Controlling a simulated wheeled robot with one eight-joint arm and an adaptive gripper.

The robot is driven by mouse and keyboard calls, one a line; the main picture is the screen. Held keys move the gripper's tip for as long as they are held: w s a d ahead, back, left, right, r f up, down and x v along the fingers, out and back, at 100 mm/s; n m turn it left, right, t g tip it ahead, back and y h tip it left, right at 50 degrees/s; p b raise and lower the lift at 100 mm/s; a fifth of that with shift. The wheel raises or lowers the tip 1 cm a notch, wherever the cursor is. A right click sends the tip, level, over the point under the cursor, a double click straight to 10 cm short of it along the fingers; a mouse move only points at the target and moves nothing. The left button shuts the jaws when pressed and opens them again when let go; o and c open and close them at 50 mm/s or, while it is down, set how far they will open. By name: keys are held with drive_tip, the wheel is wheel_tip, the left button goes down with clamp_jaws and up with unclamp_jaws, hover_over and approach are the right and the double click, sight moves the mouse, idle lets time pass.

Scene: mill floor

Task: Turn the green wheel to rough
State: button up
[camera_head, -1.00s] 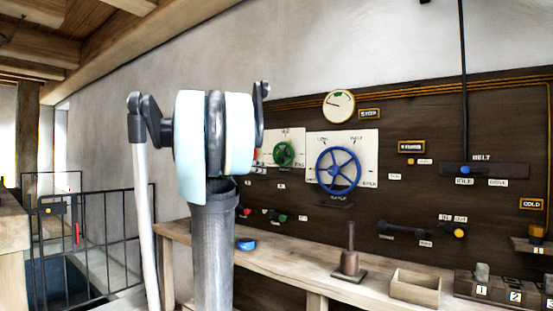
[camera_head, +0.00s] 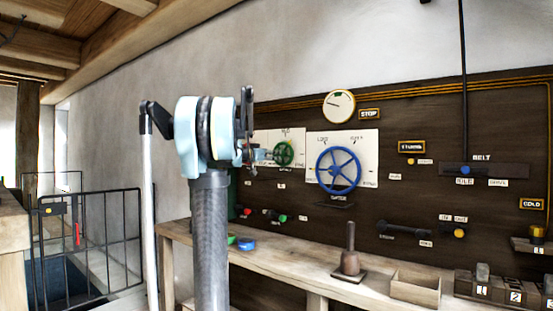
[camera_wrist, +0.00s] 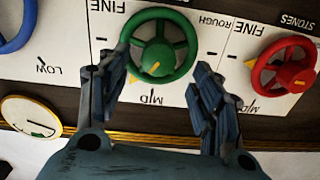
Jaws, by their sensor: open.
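The green wheel (camera_wrist: 185,52) is on a white plate marked FINE, ROUGH and MID, and the wrist view shows it upside down. Its yellow pointer mark (camera_wrist: 155,68) is on the MID side of the hub. My gripper (camera_wrist: 162,64) is open, with one finger on each side of the wheel's near part. I cannot tell whether either finger touches the rim. In the head view the green wheel (camera_head: 284,153) is partly seen just right of my gripper (camera_head: 263,154).
A red wheel (camera_wrist: 262,66) is close on the right in the wrist view. A larger blue wheel (camera_head: 338,170) is right of the green one in the head view. A round gauge (camera_head: 340,105) hangs above. A wooden bench (camera_head: 290,268) runs below the panel.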

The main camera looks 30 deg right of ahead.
drive_tip(key=x, duration=0.7)
drive_tip(key=shift+a, duration=0.1)
drive_tip(key=c, duration=1.1)
